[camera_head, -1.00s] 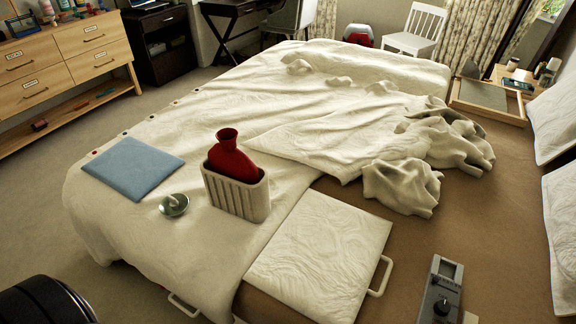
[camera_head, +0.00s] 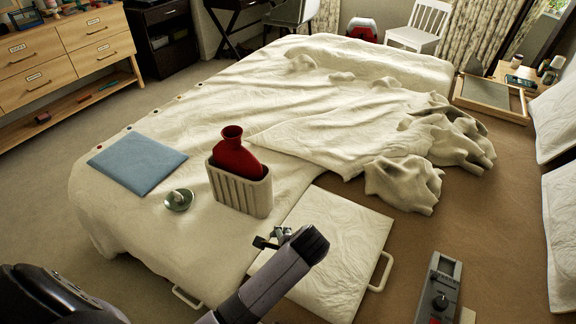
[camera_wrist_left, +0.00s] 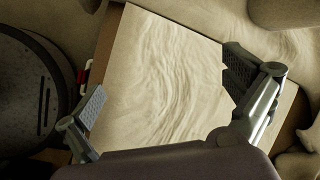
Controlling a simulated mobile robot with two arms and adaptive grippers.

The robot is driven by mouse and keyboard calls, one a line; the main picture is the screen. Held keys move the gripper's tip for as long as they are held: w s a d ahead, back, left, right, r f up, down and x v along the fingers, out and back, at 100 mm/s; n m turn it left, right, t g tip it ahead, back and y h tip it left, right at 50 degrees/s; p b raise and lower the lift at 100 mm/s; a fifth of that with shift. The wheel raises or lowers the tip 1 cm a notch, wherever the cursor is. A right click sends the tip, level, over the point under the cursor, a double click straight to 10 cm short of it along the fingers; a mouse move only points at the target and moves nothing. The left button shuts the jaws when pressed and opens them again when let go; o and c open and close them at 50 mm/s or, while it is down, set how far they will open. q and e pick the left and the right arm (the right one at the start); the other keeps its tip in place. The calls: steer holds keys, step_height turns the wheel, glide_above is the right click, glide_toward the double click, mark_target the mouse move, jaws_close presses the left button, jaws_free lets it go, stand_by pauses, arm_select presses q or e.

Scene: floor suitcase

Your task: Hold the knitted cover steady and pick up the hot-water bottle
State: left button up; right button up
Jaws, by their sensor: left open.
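The red hot-water bottle (camera_head: 236,158) stands upright in the cream ribbed knitted cover (camera_head: 240,190) on the bed, its neck and shoulders showing above the rim and its lower part hidden. My left gripper (camera_head: 268,241) is in front of the cover, apart from it, above the cream padded panel (camera_head: 335,232). In the left wrist view my left gripper (camera_wrist_left: 165,80) is open and empty, its fingers spread over the same panel (camera_wrist_left: 160,70). My right gripper is not in view.
A blue cushion (camera_head: 137,162) and a small round dish (camera_head: 179,200) lie on the bed left of the cover. A crumpled cream blanket (camera_head: 405,182) lies to the right. A grey device (camera_head: 440,290) sits at the lower right.

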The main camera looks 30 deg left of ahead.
arm_select(q)
steer(key=w+a+r+m+y, duration=0.2)
steer(key=w+r+m+y, duration=0.15)
steer(key=w+r, duration=0.45)
steer(key=m+g+y+b, duration=0.1)
steer(key=m+y+b, duration=0.1)
steer(key=m+y, duration=0.25)
glide_toward(243, 167)
steer(key=shift+w+a+f+n, duration=0.1)
steer(key=shift+w+f+n, duration=0.4)
steer(key=shift+w+f, duration=0.6)
steer(key=x, duration=1.2)
steer(key=shift+w, duration=0.1)
steer(key=c, duration=1.4)
steer(key=o, duration=1.4)
